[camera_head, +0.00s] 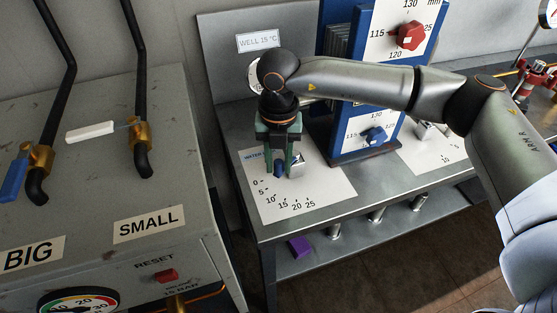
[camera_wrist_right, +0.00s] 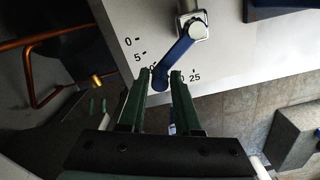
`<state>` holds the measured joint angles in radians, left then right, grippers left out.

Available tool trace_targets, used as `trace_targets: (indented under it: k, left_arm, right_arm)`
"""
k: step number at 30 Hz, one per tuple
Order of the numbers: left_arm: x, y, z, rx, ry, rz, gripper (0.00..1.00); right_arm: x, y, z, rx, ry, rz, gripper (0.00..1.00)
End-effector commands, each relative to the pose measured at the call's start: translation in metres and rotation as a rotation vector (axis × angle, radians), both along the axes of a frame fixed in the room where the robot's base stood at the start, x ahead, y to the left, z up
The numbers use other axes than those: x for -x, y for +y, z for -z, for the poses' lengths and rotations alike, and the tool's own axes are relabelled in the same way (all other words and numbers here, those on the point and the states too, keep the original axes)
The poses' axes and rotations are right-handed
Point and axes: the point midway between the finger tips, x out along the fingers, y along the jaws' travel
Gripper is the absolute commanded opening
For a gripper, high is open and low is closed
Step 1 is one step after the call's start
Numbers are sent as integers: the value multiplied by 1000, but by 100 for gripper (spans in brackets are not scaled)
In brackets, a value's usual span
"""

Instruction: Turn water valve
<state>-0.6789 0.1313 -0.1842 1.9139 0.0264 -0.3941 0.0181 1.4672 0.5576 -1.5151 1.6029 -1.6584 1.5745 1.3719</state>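The blue water valve lever (camera_wrist_right: 181,48) sits on a metal bracket over a white plate (camera_head: 322,191) with a scale from 0 to 25. In the right wrist view the lever slants down-left across the scale between 10 and 20. My right gripper (camera_wrist_right: 162,73) points down at it, with its two green fingers apart and the lever's rounded end between the tips. I cannot tell whether both fingers touch it. In the head view the right gripper (camera_head: 279,170) hides much of the lever. My left gripper is not in view.
A blue panel with a red knob (camera_head: 409,36) and a blue knob (camera_head: 375,134) stands right of the plate. At left, a grey cabinet (camera_head: 95,198) carries hoses, brass valves and a red reset button (camera_head: 165,275). A purple block (camera_head: 300,247) lies on the lower shelf.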

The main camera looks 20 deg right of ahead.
Motion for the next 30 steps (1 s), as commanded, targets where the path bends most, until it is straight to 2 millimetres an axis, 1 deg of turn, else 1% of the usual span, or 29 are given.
trace_targets:
  k: [1,6,8,30]
  left_arm:
    - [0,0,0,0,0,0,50]
    - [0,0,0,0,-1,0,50]
    - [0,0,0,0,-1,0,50]
    - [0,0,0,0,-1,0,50]
  right_arm:
    - [0,0,0,0,0,0,25]
    - [0,0,0,0,0,0,6]
    - [0,0,0,0,0,0,0]
    - [0,0,-1,-1,-1,0,0]
